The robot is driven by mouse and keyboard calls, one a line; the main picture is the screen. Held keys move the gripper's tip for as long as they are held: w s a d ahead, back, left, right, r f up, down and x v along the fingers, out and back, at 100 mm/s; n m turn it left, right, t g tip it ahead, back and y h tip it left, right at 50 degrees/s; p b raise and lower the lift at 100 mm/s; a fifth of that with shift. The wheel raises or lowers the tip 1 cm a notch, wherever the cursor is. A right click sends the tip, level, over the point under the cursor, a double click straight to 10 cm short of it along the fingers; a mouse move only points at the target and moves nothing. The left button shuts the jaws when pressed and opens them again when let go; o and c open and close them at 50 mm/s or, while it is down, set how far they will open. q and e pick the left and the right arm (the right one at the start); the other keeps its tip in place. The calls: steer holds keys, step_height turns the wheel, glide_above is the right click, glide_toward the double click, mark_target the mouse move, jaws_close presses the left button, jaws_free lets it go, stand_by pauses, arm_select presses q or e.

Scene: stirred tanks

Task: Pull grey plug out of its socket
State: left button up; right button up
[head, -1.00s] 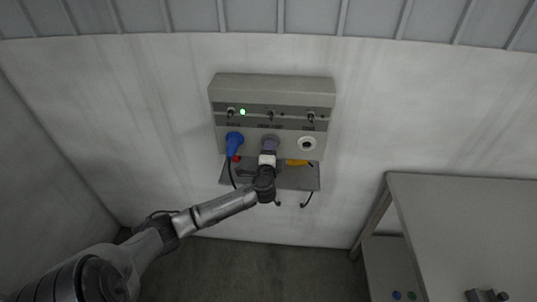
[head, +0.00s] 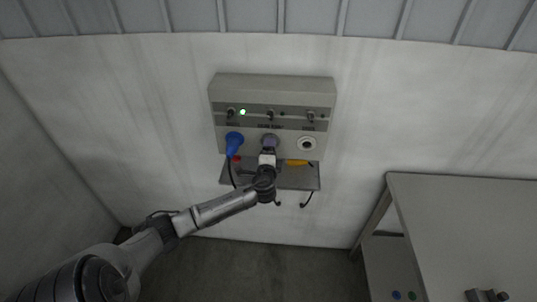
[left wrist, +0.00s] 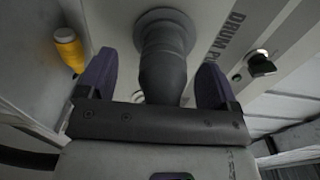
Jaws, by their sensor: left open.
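The grey plug (left wrist: 163,65) sits in the middle socket of the wall panel (head: 270,88). In the left wrist view it stands between the two purple fingers of my left gripper (left wrist: 155,82). The gripper is open, with a gap on each side of the plug. In the head view my left gripper (head: 269,150) is at the middle socket and hides most of the plug. My right gripper is not in view.
A blue plug (head: 234,143) with a black cable is in the left socket. The right socket (head: 307,144) is empty. A yellow plug (head: 297,163) lies on the shelf (head: 300,180) below the panel. A table (head: 470,220) stands at the right. A green light (head: 243,112) is lit.

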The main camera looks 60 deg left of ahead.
arm_select(q)
steer(key=shift+a+r, duration=0.35)
steer(key=shift+a, duration=0.15)
steer(key=shift+s+d+r, duration=0.2)
steer(key=shift+d+r, duration=0.05)
steer(key=shift+d, duration=0.25)
steer(key=shift+v, duration=1.05)
steer(key=f+v, duration=0.1)
steer(key=v, duration=1)
steer(key=shift+d, duration=0.35)
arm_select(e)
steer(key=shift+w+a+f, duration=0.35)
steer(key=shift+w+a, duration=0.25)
arm_select(q)
steer(key=shift+f, duration=0.1)
steer(key=s+d+f+n+g+h, duration=0.25)
steer(key=s+d+f+h, duration=0.25)
steer(key=s+d+f, duration=0.3)
steer(key=s+d+f+n+g+h, duration=0.25)
steer(key=s+d+f+h, duration=0.3)
steer(key=d, duration=0.35)
steer(key=s+d+g+h, duration=0.2)
steer(key=s+d+h, duration=0.1)
steer(key=s+d, duration=0.4)
steer(key=shift+s+d+n+h, duration=0.25)
steer(key=shift+d+n+h, duration=0.1)
steer(key=shift+d, duration=0.7)
